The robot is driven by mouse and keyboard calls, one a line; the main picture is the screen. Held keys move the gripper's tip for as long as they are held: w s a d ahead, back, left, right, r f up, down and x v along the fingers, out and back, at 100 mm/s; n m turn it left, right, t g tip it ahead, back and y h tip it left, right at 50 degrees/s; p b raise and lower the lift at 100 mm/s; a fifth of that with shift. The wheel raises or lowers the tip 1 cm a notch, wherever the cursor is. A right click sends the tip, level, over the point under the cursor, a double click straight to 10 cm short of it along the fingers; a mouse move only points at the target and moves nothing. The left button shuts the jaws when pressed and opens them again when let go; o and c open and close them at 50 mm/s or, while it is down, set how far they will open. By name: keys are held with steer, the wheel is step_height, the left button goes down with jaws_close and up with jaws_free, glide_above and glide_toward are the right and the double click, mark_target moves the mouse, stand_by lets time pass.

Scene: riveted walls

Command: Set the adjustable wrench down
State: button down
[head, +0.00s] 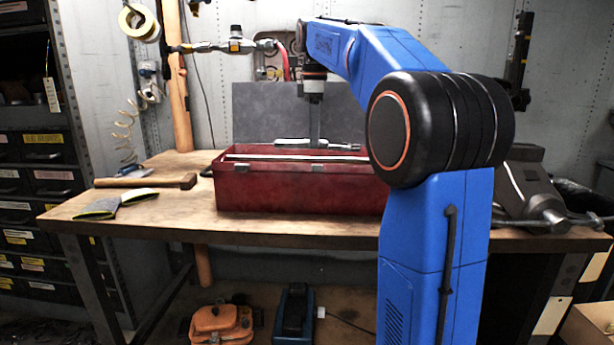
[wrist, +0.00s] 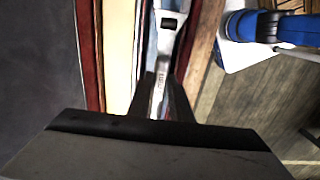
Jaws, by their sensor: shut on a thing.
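The adjustable wrench (head: 292,142) is silver and lies level just above the open red toolbox (head: 300,195) in the head view. In the wrist view the wrench (wrist: 168,22) runs up from between the fingers, with its jaw end at the top edge. My gripper (head: 314,140) points down over the toolbox and is shut on the wrench; in the wrist view my gripper (wrist: 160,98) shows its dark fingers on either side of the handle. The toolbox's inside is mostly hidden by its front wall in the head view.
The toolbox stands on a wooden workbench (head: 180,218). A hammer (head: 150,181) and a grey-yellow cloth item (head: 115,203) lie to its left. A dark grey panel (head: 255,115) stands behind it. A vise (head: 530,195) sits at the right.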

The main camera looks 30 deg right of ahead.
mark_target(314, 169)
steer(key=shift+f, duration=4.85)
steer(key=shift+f, duration=0.15)
steer(key=c, duration=1.6)
jaws_free()
step_height(314, 169, up, 12)
steer(key=shift+r, duration=0.15)
